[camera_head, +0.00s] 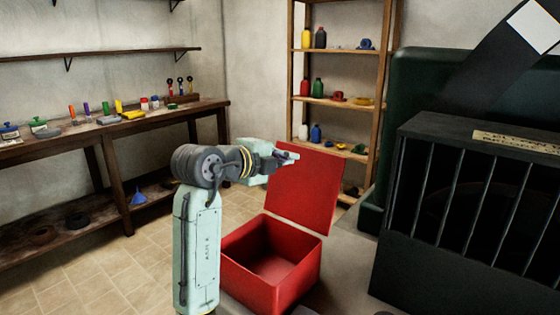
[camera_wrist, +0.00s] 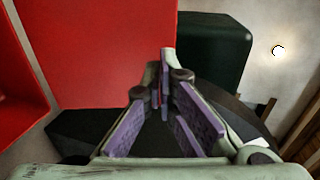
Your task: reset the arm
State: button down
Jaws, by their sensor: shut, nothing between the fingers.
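My arm is raised and bent, with its forearm reaching to the right in the head view. My gripper (camera_head: 290,156) is in front of the upper edge of a red box's open lid (camera_head: 303,190). In the wrist view my gripper (camera_wrist: 164,82) has purple-lined fingers that meet at the tips, with nothing held between them. The lid also shows behind the fingers in the wrist view (camera_wrist: 95,45).
The red box (camera_head: 262,294) stands open and looks empty below my arm. A black barred cage (camera_head: 455,265) and a dark green machine (camera_head: 412,85) are at the right. A workbench (camera_head: 60,150) with small items is at left, and a wooden shelf (camera_head: 334,102) behind. Tiled floor is clear at lower left.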

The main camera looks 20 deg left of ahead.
jog(key=b+v, duration=0.1)
jog(key=v, duration=0.8)
jog(key=shift+r+b, duration=0.25)
jog(key=shift+b, duration=0.1)
